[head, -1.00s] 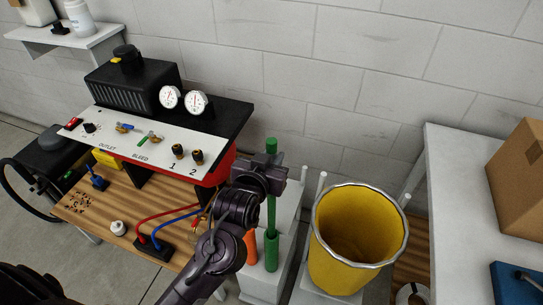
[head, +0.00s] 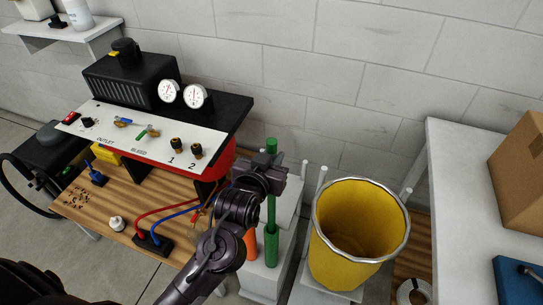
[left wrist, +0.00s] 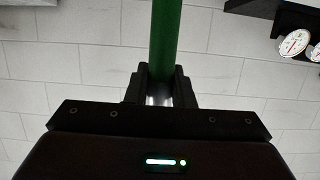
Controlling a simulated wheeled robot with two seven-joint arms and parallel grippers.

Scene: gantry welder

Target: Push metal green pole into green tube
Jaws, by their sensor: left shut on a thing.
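The green pole (head: 271,214) stands upright in the head view, its top showing above my left gripper (head: 272,172). My left gripper is shut on the pole. The left wrist view also shows the green pole (left wrist: 166,40) between the fingers of the left gripper (left wrist: 160,85). The green tube (head: 271,245) stands upright on a pale base, and the pole's lower end meets the tube's top. How deep the pole sits inside cannot be seen. My right gripper is not in view.
An orange tube (head: 251,244) stands just left of the green one, partly behind my arm. A yellow bin (head: 352,235) stands close on the right. A control panel (head: 150,135) with gauges is at the left above a wooden table (head: 120,205).

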